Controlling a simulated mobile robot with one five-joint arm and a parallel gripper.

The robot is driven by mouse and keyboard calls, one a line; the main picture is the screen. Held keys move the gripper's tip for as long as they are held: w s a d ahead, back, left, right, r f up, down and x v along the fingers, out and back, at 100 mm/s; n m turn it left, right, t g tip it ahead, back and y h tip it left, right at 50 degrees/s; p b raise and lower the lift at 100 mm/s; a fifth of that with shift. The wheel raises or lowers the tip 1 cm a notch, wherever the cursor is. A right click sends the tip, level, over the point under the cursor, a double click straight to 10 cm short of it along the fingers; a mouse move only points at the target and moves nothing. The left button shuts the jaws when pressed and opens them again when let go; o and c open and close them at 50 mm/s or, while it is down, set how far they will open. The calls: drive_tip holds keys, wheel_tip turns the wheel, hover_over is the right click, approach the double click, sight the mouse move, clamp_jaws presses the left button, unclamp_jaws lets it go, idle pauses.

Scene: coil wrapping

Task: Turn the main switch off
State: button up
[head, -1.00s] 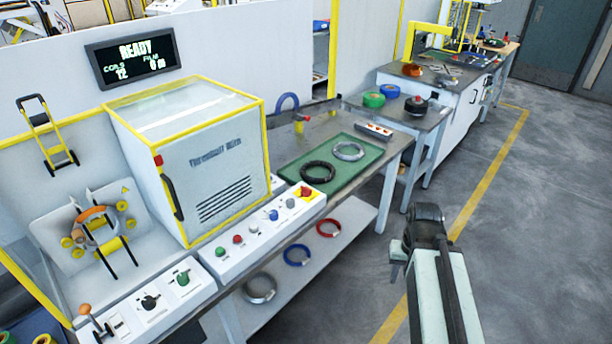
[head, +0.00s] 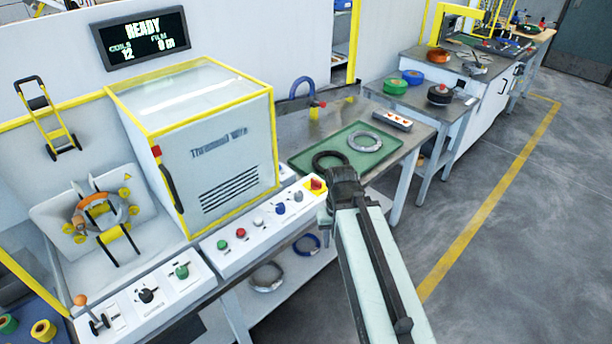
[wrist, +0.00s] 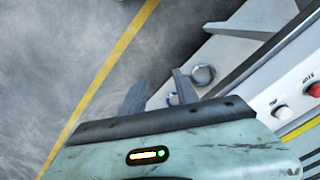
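A red knob on a yellow plate (head: 316,184), which looks like the main switch, sits at the right end of the sloped control panel (head: 232,258) in the head view. Its label and exact setting are too small to read. My gripper (head: 324,217) hangs just right of and in front of that panel end, apart from the knob. In the wrist view my gripper (wrist: 160,92) shows two dark fingers spread apart with nothing held. A red knob (wrist: 313,90) and a white knob (wrist: 280,111) show on a panel at that view's right edge.
The display (head: 140,38) reads READY. A green mat (head: 330,170) with a black coil (head: 330,161) and a grey coil (head: 365,142) lies behind my arm. Coils lie on the lower shelf (head: 294,268). The floor (head: 500,260) at right is clear.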

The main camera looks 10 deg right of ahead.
drive_tip(key=o, duration=0.5)
drive_tip(key=shift+w, duration=0.2)
drive_tip(key=shift+o, duration=1.1)
drive_tip(key=w+a+r+m+p, duration=0.1)
drive_tip(key=w+r+m+p, duration=0.2)
drive_tip(key=w, duration=0.8)
drive_tip(key=shift+w+a+r+m+p, duration=0.15)
drive_tip(key=shift+a+r+m+p, duration=0.05)
drive_tip(key=shift+r+m+p, duration=0.25)
wheel_tip(320, 180, up, 4)
drive_tip(key=m+p, duration=0.4)
drive_tip(key=m, duration=0.3)
hover_over(316, 180)
drive_tip(key=shift+d+r, duration=0.1)
drive_tip(key=shift+r, duration=0.05)
drive_tip(key=shift+w, duration=0.1)
wheel_tip(316, 180, down, 8)
drive_tip(key=b, duration=0.8)
drive_tip(key=shift+c, duration=0.3)
